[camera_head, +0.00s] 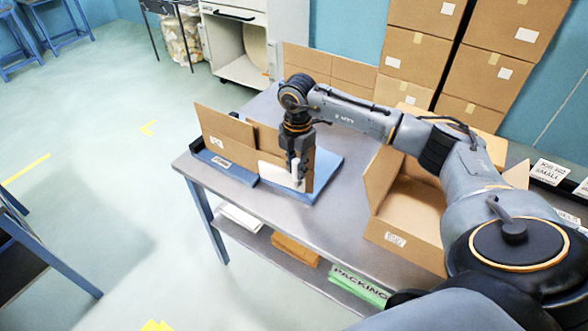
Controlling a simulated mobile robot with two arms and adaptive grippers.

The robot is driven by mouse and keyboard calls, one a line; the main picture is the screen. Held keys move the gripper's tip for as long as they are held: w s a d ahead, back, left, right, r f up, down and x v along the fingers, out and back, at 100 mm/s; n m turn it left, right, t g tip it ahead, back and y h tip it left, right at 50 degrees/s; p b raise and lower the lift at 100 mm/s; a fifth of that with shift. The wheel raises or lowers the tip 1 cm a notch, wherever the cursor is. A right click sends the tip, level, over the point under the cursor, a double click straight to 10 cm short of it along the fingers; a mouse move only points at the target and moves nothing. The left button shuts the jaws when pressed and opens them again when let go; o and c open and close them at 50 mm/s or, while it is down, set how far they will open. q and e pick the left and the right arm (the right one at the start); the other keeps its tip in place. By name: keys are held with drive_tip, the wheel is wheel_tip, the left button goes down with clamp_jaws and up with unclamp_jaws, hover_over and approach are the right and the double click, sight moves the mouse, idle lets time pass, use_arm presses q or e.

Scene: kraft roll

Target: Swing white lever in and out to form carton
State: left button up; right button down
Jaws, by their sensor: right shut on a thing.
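The white lever (273,173) is on the carton former on the table's left half. My right gripper (298,178) points down and is shut on the lever at its right end. A brown carton (225,130) stands in the former, with a flap raised at the left and a panel behind the gripper. The former's blue base (325,172) shows under and to the right of the carton. The fingers hide part of the lever and carton. My left gripper is not in view.
An open carton (400,222) stands on the grey table (335,222) right of the former, beneath my right arm. Stacked boxes (415,55) stand behind. The lower shelf holds a green packing item (358,287).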

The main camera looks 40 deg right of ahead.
drive_tip(key=c, duration=1.2)
unclamp_jaws()
drive_tip(key=shift+r, duration=0.15)
wheel_tip(320, 180, up, 12)
drive_tip(key=shift+f, duration=0.1)
